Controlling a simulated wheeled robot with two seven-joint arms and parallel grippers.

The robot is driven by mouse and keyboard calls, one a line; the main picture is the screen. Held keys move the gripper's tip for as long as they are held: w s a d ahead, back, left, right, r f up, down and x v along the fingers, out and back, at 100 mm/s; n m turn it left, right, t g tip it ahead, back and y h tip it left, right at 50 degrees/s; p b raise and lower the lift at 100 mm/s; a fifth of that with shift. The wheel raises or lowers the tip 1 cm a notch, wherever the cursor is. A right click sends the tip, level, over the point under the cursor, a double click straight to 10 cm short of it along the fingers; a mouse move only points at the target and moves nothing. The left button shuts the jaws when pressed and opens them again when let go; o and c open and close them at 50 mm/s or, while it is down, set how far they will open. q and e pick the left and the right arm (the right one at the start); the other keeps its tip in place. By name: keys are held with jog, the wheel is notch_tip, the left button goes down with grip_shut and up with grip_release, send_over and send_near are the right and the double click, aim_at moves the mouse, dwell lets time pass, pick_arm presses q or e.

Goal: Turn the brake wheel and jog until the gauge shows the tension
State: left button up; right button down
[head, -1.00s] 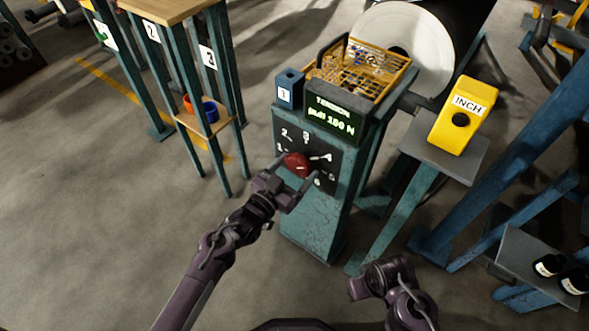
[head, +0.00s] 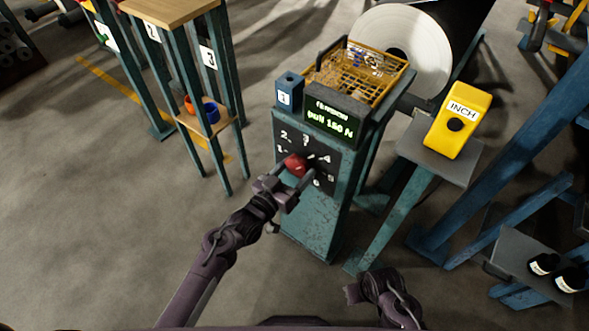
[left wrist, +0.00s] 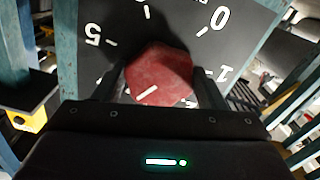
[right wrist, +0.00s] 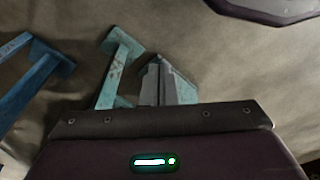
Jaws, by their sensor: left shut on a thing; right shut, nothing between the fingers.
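The red knob (head: 295,164) sits on a black dial plate numbered around it, on the front of a teal post. My left gripper (head: 292,170) is shut on it. In the left wrist view the red knob (left wrist: 160,72) lies between the two fingers, its white mark towards the lower left, with 5, 0 and 1 readable around it. The tension gauge (head: 331,120) above shows green text with a pull in N, seemingly 150 or 160; it is blurred. The yellow INCH box (head: 459,118) has a black button and stands on a pedestal. My right gripper (right wrist: 166,82) is shut and empty, low over the floor.
A yellow wire basket (head: 385,72) and a small blue block marked 1 (head: 287,92) sit atop the post. A large pale roll (head: 415,45) is behind. Dark bottles (head: 555,270) stand on a shelf at the right.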

pick_arm(q)
jog(key=o, duration=1)
jog(key=shift+s, duration=0.1)
jog(key=shift+s+a, duration=0.2)
jog(key=shift+a, duration=0.05)
jog(key=p+v, duration=0.1)
jog(key=v, duration=0.6)
pick_arm(e)
jog(key=f, duration=0.2)
jog(key=shift+s+d+f, duration=0.3)
jog(key=shift+f, duration=0.1)
